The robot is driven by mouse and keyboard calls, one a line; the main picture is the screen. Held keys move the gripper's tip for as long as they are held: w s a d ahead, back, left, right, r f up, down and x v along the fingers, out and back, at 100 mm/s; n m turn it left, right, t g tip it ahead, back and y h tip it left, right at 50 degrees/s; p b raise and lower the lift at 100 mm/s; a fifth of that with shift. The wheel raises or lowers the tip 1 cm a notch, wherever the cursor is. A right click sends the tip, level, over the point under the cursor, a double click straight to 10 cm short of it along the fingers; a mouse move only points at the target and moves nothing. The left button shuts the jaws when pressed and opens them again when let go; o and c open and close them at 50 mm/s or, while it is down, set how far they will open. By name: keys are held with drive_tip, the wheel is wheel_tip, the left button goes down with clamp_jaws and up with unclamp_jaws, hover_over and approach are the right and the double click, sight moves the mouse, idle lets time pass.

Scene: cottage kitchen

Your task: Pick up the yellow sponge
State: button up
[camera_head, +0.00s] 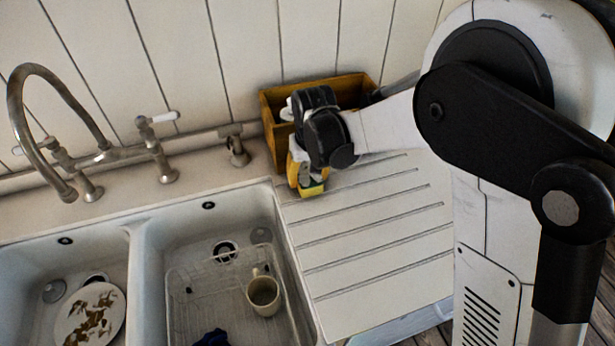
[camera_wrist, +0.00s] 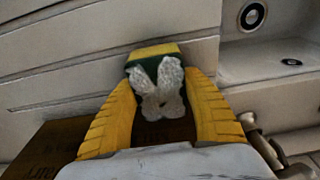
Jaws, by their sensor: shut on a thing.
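The yellow sponge (camera_head: 313,189), with a dark green layer, is at the tips of my gripper (camera_head: 307,175), over the ribbed drainboard beside the sink. In the wrist view the sponge (camera_wrist: 152,51) shows just beyond the pale, rough fingertips of my gripper (camera_wrist: 158,92). My gripper is shut on the sponge, and its yellow fingers bow out on both sides. The fingertips hide part of the sponge. I cannot tell whether the sponge touches the drainboard.
A yellow-brown wooden box (camera_head: 272,125) stands against the wall behind my gripper. The double sink lies to the left, with a wire rack (camera_head: 185,275), a mug (camera_head: 263,293) and a dirty plate (camera_head: 90,315). A faucet (camera_head: 60,85) rises behind it. The front drainboard (camera_head: 375,270) is clear.

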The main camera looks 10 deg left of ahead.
drive_tip(key=r, duration=0.1)
drive_tip(key=r+p, duration=0.1)
drive_tip(key=r, duration=0.1)
drive_tip(key=r+p, duration=0.1)
drive_tip(key=shift+d+r, duration=0.3)
drive_tip(key=shift+r, duration=0.05)
drive_tip(key=d+r+p, duration=0.1)
drive_tip(key=d+r, duration=0.2)
drive_tip(key=d, duration=0.2)
drive_tip(key=s+d+r+p, duration=0.1)
drive_tip(key=d+r, duration=0.2)
drive_tip(key=d, duration=0.3)
drive_tip(key=shift+p, duration=0.4)
